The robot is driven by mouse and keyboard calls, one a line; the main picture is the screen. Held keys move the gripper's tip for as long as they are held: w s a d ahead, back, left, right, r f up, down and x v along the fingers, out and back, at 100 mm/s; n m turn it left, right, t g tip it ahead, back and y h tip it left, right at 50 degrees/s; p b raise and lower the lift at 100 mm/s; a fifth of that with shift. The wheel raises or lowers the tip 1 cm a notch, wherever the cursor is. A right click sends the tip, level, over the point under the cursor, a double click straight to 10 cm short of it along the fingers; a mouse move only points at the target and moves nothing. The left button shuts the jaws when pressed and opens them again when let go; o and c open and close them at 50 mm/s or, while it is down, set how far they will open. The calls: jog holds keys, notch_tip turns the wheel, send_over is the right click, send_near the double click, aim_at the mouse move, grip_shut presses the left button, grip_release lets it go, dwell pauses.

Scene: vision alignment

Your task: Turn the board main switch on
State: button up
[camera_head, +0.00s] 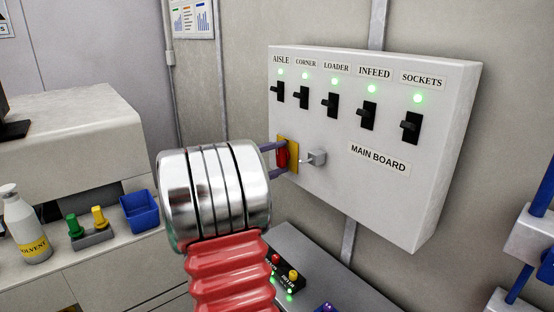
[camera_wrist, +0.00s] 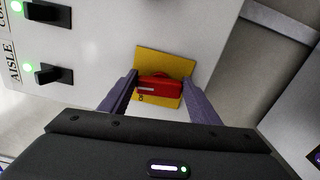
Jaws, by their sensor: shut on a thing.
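The main board (camera_head: 345,215) is a pale box on the wall with a "MAIN BOARD" label. At its left is a yellow plate (camera_head: 294,147) bearing a red switch handle (camera_head: 282,156). My gripper (camera_head: 280,159) is at the handle, its fingers on both sides of it. In the wrist view the red handle (camera_wrist: 160,84) lies between the fingertips of my gripper (camera_wrist: 160,80), across the yellow plate (camera_wrist: 165,62). Part of a printed word starting with "O" shows on the plate below the handle. The gripper is shut on the handle.
Several black breakers (camera_head: 332,105) with lit green lights line the board's top. A grey padlock-like part (camera_head: 317,157) sits just right of the plate. Below are a small button box (camera_head: 284,272) and a bench with a solvent bottle (camera_head: 25,225) and blue bin (camera_head: 140,210).

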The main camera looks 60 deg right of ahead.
jog(key=shift+s+f+m, duration=0.1)
jog(key=shift+f+m, duration=0.1)
jog(key=shift+m, duration=0.4)
jog(key=shift+f, duration=0.1)
jog(key=o, duration=1)
jog(key=shift+o, duration=0.2)
jog(key=shift+a, duration=0.1)
jog(key=v, duration=1.3)
jog(key=shift+w+a, duration=0.25)
jog(key=shift+a, duration=0.05)
